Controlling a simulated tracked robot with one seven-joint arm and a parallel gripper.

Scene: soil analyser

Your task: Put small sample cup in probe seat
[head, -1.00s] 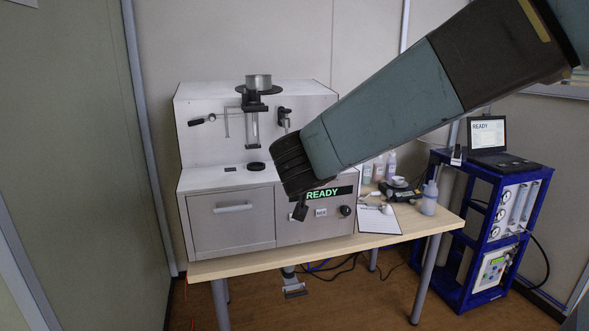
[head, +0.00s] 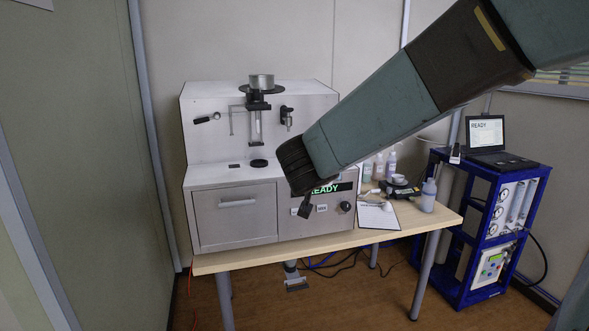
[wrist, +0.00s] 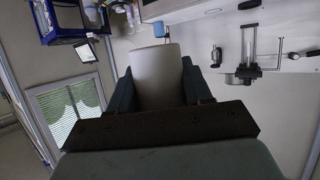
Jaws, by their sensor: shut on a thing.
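The small sample cup (wrist: 155,62), a pale grey cylinder, is between the fingers of my gripper (wrist: 158,82) in the wrist view. My gripper is shut on it. In the head view, my arm hides the cup and most of the gripper, in front of the white analyser (head: 230,180). The analyser carries a round black seat (head: 259,163) on its ledge, beneath a clear tube. Above the tube, a metal container (head: 261,81) rests on a black plate. I cannot tell which of these is the probe seat. The tube assembly also shows at the right of the wrist view (wrist: 248,50).
The analyser stands on a wooden table (head: 350,238). Bottles (head: 391,164), a clipboard (head: 377,216) and a wash bottle (head: 428,196) are on its right side. A blue rack (head: 470,215) with a laptop (head: 487,137) stands farther right. The analyser's ledge looks mostly clear.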

